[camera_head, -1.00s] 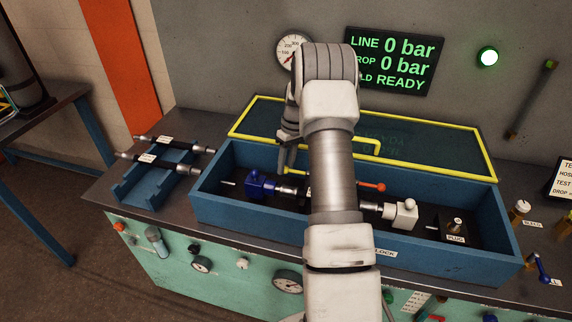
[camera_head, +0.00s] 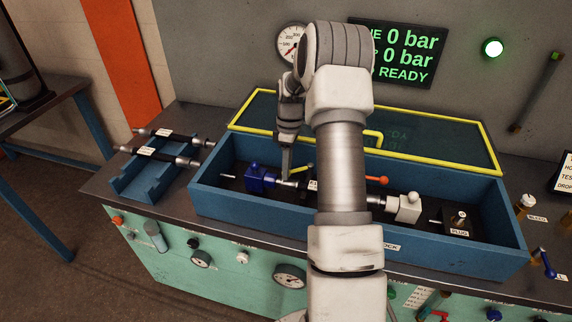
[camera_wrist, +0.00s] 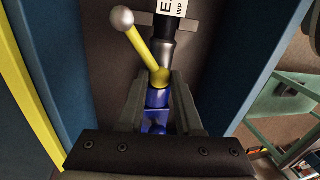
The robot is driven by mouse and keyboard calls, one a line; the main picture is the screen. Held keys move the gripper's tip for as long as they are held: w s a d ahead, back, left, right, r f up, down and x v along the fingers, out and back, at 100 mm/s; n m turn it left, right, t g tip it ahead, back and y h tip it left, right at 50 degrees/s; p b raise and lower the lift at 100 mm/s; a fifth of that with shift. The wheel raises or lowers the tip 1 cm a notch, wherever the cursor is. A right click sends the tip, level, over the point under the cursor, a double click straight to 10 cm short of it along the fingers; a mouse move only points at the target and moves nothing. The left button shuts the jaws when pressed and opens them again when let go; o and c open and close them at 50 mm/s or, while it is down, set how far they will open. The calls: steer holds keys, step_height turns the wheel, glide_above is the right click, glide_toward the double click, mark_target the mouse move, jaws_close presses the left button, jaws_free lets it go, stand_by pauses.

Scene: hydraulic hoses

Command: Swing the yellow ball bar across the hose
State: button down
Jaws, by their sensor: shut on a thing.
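The yellow ball bar (camera_wrist: 139,46) shows in the wrist view, with a pale ball at its upper left end and a round yellow hub at its lower end. It stands slanted to the left of the hose (camera_wrist: 163,28), which has a silver end fitting and a white label. My gripper (camera_wrist: 162,80) has its jaws either side of the yellow hub, shut on it. The blue coupling block (camera_wrist: 155,122) shows between the jaws. In the head view my gripper (camera_head: 287,178) reaches down beside the blue block (camera_head: 261,177); a short yellow piece of the bar (camera_head: 302,168) shows. My arm hides the hose's middle.
The blue trough (camera_head: 240,205) has walls all round, and the yellow-framed clear lid (camera_head: 440,148) stands open behind it. A white coupling (camera_head: 405,208) and a red-tipped lever (camera_head: 377,180) are at right. A rack (camera_head: 150,185) with two hoses stands at left. The display reads 0 bar.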

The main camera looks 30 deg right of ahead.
steer(key=s+n, duration=0.1)
steer(key=n, duration=0.1)
steer(key=s+n, duration=0.1)
steer(key=shift+s+a+r+n+h, duration=0.1)
steer(key=shift+s+n+h, duration=0.1)
steer(key=shift+n+h, duration=0.15)
steer(key=n, duration=0.1)
steer(key=s+n, duration=0.1)
steer(key=n, duration=0.1)
steer(key=shift+s+d+g+h+p, duration=0.2)
steer(key=shift+s+g+h+p, duration=0.05)
steer(key=shift+s+g+p, duration=0.1)
steer(key=shift+s+d+n+h+p, duration=0.15)
steer(key=shift+s+d+n+p, duration=0.2)
steer(key=shift+n, duration=0.35)
steer(key=shift+s+d+n+h+p, duration=0.15)
steer(key=shift+s+n, duration=0.25)
steer(key=shift+n, duration=0.25)
steer(key=shift+s+d+n+h+p, duration=0.1)
steer(key=shift+s+d+n+p, duration=0.25)
steer(key=shift+n, duration=0.35)
steer(key=shift+s+a, duration=0.1)
steer(key=c, duration=0.6)
jaws_free()
steer(key=v, duration=1.7)
steer(key=shift+r, duration=0.2)
